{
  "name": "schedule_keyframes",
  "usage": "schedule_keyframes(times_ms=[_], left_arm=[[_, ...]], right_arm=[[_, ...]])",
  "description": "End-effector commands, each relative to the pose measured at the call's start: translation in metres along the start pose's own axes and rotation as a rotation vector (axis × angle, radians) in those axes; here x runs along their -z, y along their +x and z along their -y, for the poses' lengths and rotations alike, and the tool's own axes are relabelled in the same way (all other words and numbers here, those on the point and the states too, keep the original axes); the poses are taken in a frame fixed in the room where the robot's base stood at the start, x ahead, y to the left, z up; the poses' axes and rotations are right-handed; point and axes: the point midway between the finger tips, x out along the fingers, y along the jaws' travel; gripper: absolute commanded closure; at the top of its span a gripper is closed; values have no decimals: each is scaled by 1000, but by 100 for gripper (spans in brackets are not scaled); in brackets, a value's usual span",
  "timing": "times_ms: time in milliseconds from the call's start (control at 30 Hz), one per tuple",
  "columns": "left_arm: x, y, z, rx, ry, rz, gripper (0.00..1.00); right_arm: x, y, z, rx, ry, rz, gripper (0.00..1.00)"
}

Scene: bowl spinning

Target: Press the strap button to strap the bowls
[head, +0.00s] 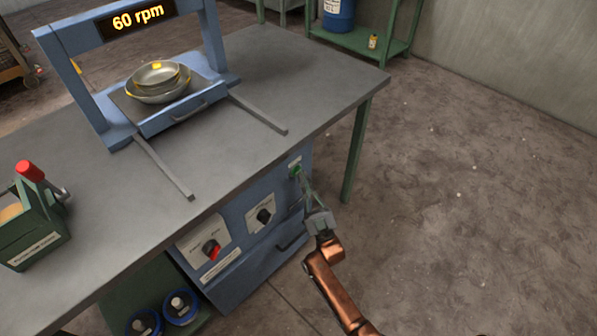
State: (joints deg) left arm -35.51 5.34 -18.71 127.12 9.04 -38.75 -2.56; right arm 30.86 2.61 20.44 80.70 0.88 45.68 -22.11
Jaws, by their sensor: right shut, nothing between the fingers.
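The green strap button (296,170) is on the right part of the blue control panel under the table's front edge. My right gripper (303,181) is shut and empty, its fingertips at or just below the button; I cannot tell whether they touch it. The bowls (157,75) sit nested on a tray inside the blue frame machine on the table, with yellow marks on their rims. The machine's display (137,17) reads "60 rpm". My left gripper is not in view.
The grey table (290,75) has two rails (258,113) reaching forward from the machine. A black knob (264,216) and a red switch (211,249) are on the panel. A green toolbox (38,232) stands at left. The floor at right is clear.

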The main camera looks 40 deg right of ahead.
Motion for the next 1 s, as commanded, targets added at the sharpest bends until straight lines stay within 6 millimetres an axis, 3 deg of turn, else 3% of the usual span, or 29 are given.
schedule_keyframes(times_ms=[567, 1000], left_arm=[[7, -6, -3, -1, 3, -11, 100], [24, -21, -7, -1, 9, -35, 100]], right_arm=[[8, -9, -8, -1, 0, 0, 100], [29, -36, -28, -1, -1, -2, 100]])
